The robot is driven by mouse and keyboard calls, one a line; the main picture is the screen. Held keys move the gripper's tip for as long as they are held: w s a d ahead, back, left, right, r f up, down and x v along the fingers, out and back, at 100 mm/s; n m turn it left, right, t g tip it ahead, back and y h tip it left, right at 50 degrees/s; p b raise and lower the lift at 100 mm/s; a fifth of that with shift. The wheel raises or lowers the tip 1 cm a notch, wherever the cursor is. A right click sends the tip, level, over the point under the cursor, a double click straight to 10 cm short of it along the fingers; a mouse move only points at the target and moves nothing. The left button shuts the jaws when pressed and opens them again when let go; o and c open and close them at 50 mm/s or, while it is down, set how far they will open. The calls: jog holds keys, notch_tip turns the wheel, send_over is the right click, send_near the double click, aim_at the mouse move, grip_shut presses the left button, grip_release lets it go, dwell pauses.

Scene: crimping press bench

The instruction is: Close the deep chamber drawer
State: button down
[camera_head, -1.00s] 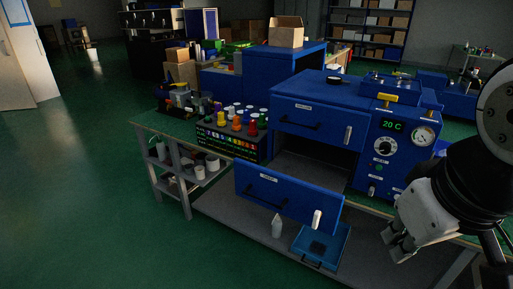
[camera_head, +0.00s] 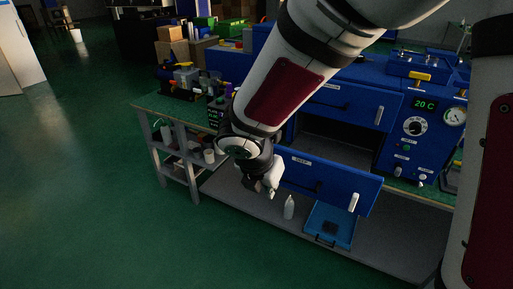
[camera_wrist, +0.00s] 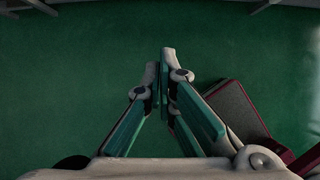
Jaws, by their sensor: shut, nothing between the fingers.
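The deep chamber drawer (camera_head: 330,182) is the lower blue drawer of the press cabinet in the head view. It is pulled out, with a labelled front, a dark bar handle and a white latch-like piece near its right end. A dark opening shows behind it. My gripper (camera_head: 267,190) is at the left end of this drawer front, pointing down; whether it touches the front cannot be told. In the wrist view my gripper (camera_wrist: 165,62) is shut and empty above the green floor. My forearm hides the cabinet's upper left part.
The upper blue drawer (camera_head: 352,104) is shut. The control panel (camera_head: 420,130) reads 20 C. A white bottle (camera_head: 289,207) and a blue tray (camera_head: 329,226) are on the lower shelf. Clear floor (camera_head: 90,190) lies to the left.

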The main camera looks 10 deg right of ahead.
jog(key=w+d+f+b, duration=0.2)
jog(key=w+d+f, duration=0.2)
jog(key=w+f, duration=0.2)
jog(key=shift+x, duration=1.2)
jog(key=shift+d, duration=0.15)
